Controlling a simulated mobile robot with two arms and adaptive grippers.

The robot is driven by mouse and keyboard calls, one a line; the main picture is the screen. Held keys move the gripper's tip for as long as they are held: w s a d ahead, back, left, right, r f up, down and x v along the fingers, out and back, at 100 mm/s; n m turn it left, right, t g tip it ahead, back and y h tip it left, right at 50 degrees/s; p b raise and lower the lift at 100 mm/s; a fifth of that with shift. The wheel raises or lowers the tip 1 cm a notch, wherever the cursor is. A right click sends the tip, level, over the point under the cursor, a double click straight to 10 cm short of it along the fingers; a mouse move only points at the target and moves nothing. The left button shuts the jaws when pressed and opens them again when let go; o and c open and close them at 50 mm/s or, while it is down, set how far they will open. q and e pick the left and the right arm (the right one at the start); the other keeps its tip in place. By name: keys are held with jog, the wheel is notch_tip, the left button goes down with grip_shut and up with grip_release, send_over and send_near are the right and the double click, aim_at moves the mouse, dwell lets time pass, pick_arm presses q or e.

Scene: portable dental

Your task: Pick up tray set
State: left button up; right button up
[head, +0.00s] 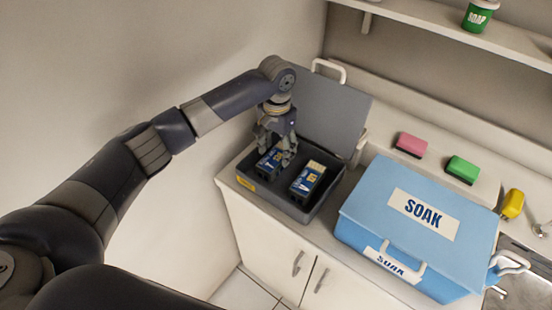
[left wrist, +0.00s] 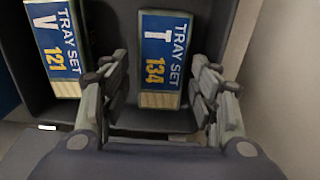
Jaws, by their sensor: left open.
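Two tray sets lie in an open grey case (head: 325,212) on the counter. The left one in the head view is a blue-labelled tray set T 134 (head: 268,162); the other is tray set V 121 (head: 308,180). In the left wrist view, tray set T 134 (left wrist: 163,58) lies straight ahead between the fingers, and tray set V 121 (left wrist: 58,45) lies to the left. My left gripper (head: 275,150) is open over T 134, and its fingers (left wrist: 160,95) stand on either side of the box's near end. Contact cannot be told. My right gripper is not in view.
A closed blue SOAK box (head: 365,215) stands right of the case. Pink (head: 411,145) and green (head: 462,170) sponges and a yellow item (head: 512,204) lie behind it. The case's raised lid (head: 325,110) stands behind the gripper. A wall is close on the left.

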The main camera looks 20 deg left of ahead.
aim_at(276, 156)
pick_arm(q)
jog(key=f, duration=0.3)
jog(key=shift+s+a+f+p, duration=0.2)
jog(key=shift+f+p, duration=0.1)
jog(key=shift+p, duration=0.1)
jog(key=shift+w, duration=0.15)
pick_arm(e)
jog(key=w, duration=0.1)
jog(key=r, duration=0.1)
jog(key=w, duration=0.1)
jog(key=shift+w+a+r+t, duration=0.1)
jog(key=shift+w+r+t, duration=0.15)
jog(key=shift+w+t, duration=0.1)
pick_arm(q)
jog(key=c, duration=1)
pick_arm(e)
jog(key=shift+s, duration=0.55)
pick_arm(q)
jog(key=shift+r, duration=0.1)
